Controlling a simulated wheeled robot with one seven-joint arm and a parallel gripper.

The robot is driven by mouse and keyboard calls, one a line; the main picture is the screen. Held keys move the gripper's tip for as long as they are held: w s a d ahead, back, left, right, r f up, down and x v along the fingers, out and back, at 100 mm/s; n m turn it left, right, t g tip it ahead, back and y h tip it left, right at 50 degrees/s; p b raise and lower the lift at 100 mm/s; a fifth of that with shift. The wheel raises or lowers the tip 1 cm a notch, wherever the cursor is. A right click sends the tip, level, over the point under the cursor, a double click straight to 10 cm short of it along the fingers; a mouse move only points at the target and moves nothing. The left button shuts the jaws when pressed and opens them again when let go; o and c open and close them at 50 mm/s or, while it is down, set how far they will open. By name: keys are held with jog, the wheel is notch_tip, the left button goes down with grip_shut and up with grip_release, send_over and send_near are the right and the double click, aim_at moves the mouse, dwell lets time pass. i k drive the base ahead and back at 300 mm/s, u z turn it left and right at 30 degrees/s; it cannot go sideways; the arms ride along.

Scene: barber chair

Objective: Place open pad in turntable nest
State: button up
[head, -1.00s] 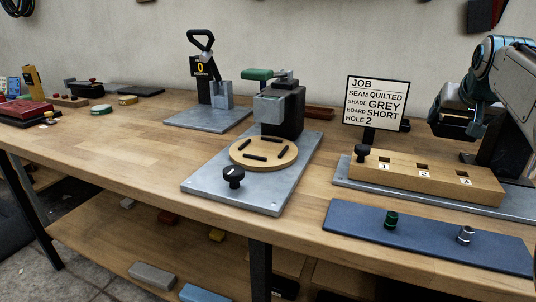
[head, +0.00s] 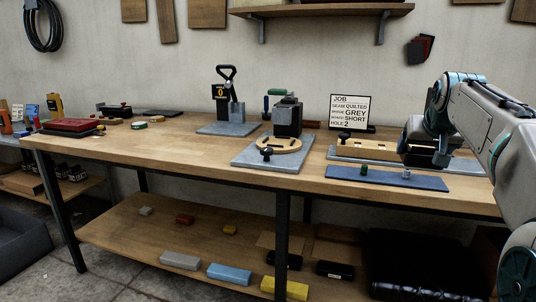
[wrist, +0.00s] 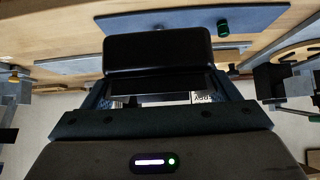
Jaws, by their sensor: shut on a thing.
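My gripper (wrist: 162,92) is shut on a black, rounded block that looks like the pad (wrist: 157,52). In the head view my gripper (head: 420,150) is at the right, above the blue mat and in front of the wooden hole block. The pad shows there only as a dark shape, so whether it is open is hard to tell. The round wooden turntable (head: 276,146) lies on a grey metal plate to the left of my gripper, with dark strips on top. No pad shows on it. Its edge also shows at the right of the wrist view (wrist: 290,55).
A black and grey press (head: 288,118) stands behind the turntable. The blue mat (head: 395,179) carries a green knob (head: 364,171) and a silver one. A job sign (head: 350,110) stands behind the hole block (head: 365,149). The bench front left of the plate (head: 195,157) is clear.

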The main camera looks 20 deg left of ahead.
aim_at(279, 142)
jog(key=k, duration=0.3)
jog(key=u, duration=1.25)
jog(key=i, duration=0.9)
jog(key=z, duration=0.05)
